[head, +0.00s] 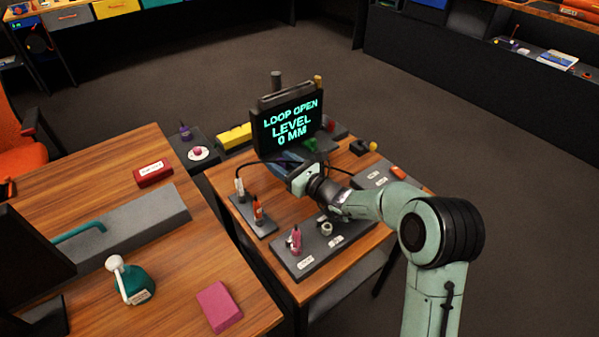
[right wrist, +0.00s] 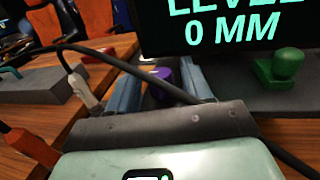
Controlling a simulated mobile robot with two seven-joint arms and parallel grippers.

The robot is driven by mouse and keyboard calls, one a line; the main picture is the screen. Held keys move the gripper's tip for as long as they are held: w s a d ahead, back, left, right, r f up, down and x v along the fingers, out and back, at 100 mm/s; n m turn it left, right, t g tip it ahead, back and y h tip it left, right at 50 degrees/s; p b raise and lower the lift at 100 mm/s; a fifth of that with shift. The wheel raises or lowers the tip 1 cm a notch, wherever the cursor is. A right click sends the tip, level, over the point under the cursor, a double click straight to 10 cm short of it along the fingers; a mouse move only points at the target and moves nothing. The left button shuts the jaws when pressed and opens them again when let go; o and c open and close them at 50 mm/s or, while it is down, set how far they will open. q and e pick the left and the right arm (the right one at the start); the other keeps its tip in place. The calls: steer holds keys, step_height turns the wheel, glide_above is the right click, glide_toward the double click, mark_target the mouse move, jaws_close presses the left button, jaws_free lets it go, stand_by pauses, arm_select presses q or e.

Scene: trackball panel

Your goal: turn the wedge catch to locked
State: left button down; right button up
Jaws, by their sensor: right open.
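My right gripper (head: 284,160) reaches in front of the display at the back of the small wooden table. In the right wrist view its two blue-grey fingers (right wrist: 157,84) are apart, with a purple part (right wrist: 162,76) showing between and beyond them. A dark cable crosses in front of them. I cannot tell whether the purple part is the wedge catch; it is mostly hidden. No contact is visible. Other controls are a pink lever (head: 296,240) and a pale round knob (head: 325,228) on the front grey panel (head: 310,258). Their labels are too small to read. My left gripper is out of view.
The display (head: 288,120) reads "LOOP OPEN LEVEL 0 MM". A green knob in the right wrist view (right wrist: 285,66) stands right of the fingers. An orange-topped control (head: 258,210) stands on the left panel. A wooden desk (head: 185,262) adjoins at left.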

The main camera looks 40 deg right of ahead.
steer(key=s, duration=0.3)
steer(key=s+p, duration=0.1)
steer(key=s, duration=0.7)
steer(key=shift+s+d+r+p, duration=0.1)
steer(key=shift+s+d+p, duration=0.15)
steer(key=shift+d+p, duration=0.15)
steer(key=shift+s, duration=0.45)
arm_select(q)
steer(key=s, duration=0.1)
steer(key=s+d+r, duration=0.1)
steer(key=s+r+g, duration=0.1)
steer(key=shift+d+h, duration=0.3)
